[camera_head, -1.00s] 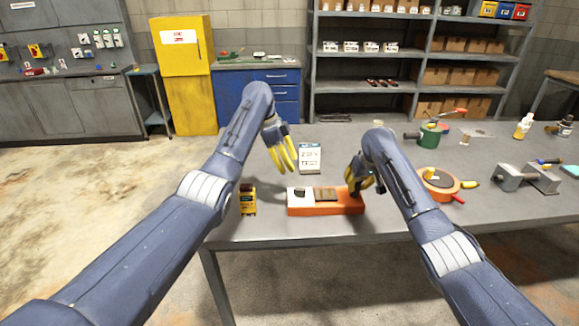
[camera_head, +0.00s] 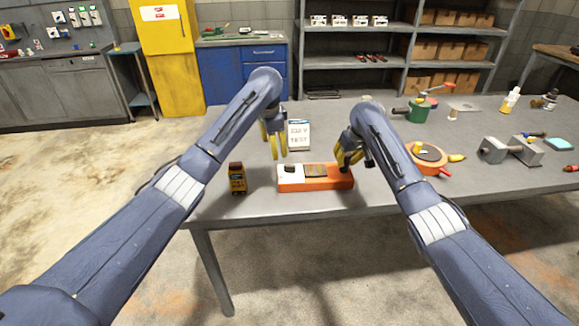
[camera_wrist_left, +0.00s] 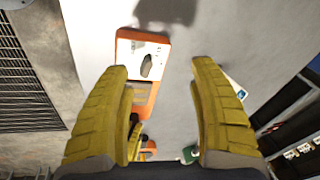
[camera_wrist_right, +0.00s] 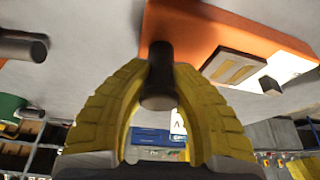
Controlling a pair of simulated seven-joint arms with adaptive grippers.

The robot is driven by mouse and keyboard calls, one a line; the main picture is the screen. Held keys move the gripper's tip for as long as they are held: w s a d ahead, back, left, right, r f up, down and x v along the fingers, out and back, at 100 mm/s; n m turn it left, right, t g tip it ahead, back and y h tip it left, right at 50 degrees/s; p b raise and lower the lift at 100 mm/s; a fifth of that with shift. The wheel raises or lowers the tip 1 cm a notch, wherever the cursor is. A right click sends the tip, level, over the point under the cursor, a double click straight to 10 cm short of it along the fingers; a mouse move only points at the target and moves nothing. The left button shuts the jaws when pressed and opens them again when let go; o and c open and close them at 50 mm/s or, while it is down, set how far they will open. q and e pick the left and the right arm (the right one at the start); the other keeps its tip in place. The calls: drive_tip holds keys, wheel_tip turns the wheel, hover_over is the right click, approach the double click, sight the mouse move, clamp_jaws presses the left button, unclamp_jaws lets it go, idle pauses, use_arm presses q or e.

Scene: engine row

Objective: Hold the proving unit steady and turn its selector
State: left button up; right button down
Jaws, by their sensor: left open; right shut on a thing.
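The proving unit is an orange box (camera_head: 325,183) lying on the table, with a white panel at its left end and a brown-grey plate in the middle. A black oval selector knob (camera_head: 289,168) sits on the white panel; the left wrist view shows it (camera_wrist_left: 148,67) between my fingers in the picture. My left gripper (camera_head: 276,156) is open and empty, above and just behind the panel end, apart from the knob. My right gripper (camera_head: 346,164) is shut on a black post (camera_wrist_right: 158,75) at the unit's right end. The fingers partly hide this post in the head view.
An orange round item (camera_head: 428,156), a green item (camera_head: 418,110) and a grey vise-like block (camera_head: 511,150) lie to the right. The table front is clear.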

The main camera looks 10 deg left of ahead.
sight(289, 165)
use_arm(q)
drive_tip(key=s+d+r+n+t, duration=0.1)
drive_tip(key=s+d+n+t, duration=0.3)
drive_tip(key=n, duration=0.8)
drive_tip(key=w+f, duration=0.2)
drive_tip(key=f, duration=0.1)
drive_tip(key=w+f+g, duration=0.1)
drive_tip(key=w+f, duration=0.1)
drive_tip(key=f, duration=0.2)
drive_tip(key=w+f+g, duration=0.1)
drive_tip(key=w+f, duration=0.1)
drive_tip(key=f, duration=0.2)
drive_tip(key=shift+d, duration=0.4)
drive_tip(key=shift+a, duration=0.1)
clamp_jaws()
